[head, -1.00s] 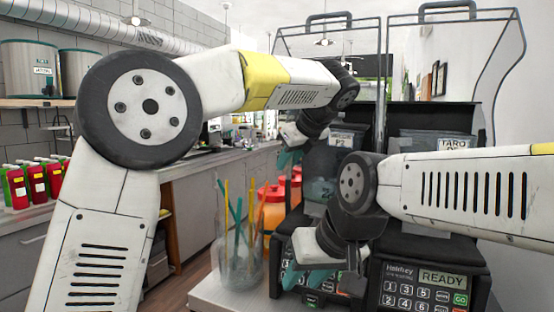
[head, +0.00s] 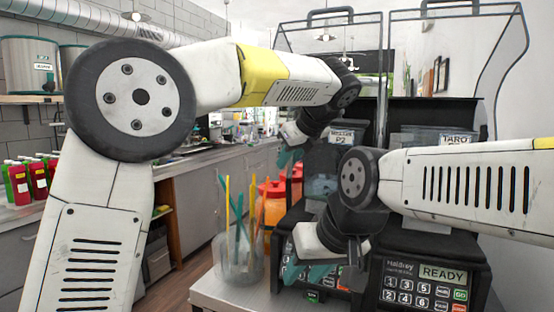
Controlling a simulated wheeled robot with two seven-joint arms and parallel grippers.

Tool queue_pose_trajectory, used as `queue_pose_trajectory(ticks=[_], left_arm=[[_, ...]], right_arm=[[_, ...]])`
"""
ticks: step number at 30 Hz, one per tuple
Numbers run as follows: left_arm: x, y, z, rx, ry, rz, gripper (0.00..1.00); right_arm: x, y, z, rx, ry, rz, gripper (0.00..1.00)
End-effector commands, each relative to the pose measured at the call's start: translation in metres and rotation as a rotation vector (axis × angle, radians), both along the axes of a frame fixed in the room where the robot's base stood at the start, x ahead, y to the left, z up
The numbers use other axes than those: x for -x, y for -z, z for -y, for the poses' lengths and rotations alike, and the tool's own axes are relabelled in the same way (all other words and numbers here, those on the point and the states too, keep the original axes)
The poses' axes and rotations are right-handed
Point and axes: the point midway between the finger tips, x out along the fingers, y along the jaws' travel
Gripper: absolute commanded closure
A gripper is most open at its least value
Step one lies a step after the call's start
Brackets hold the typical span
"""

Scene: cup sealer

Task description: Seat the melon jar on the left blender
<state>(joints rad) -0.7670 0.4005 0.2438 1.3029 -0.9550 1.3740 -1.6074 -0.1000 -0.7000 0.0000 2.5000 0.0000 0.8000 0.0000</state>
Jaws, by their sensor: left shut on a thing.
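The melon jar (head: 320,184) is clear with a dark lid and a label that ends in P2. It stands upright at the left blender (head: 312,262), whose keypad shows low down. My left gripper (head: 289,157) is at the jar's upper left side, shut on it. Its far finger and the grip are mostly hidden. My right gripper (head: 322,272) is low in front of the left blender's keypad. Its wrist hides the jar's base and the blender's seat, so I cannot tell whether the jar is fully down. Its finger gap is not clear.
The right blender (head: 432,284) shows READY, with a TARO jar (head: 436,136) behind my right forearm. Clear raised covers (head: 455,62) rise behind.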

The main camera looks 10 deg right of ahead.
Motion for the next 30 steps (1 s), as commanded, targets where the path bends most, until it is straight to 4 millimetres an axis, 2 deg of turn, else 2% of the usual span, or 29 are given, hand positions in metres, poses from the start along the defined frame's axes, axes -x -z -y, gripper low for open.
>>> queue_pose_trajectory(ticks=[23, 24, 27, 28, 30], left_arm=[[0.0, 0.0054, 0.0013, 0.004, 0.001, 0.002, 1.0], [0.0001, 0.0057, 0.0015, 0.003, 0.002, 0.002, 0.79], [0.0001, 0.0058, 0.0015, 0.003, 0.002, 0.002, 0.59], [0.0001, 0.0058, 0.0014, 0.003, 0.001, 0.001, 0.55], [0.0001, 0.0059, 0.0011, 0.001, 0.001, 0.001, 0.55]], right_arm=[[0.0, 0.0, 0.0, 0.0, 0.0, 0.0, 0.64], [0.0, 0.0, 0.0, 0.0, 0.0, 0.0, 0.64], [0.0, 0.0, 0.0, 0.0, 0.0, 0.0, 0.64], [0.0, 0.0, 0.0, 0.0, 0.0, 0.0, 0.64], [0.0, 0.0, 0.0, 0.0, 0.0, 0.0, 0.64]])
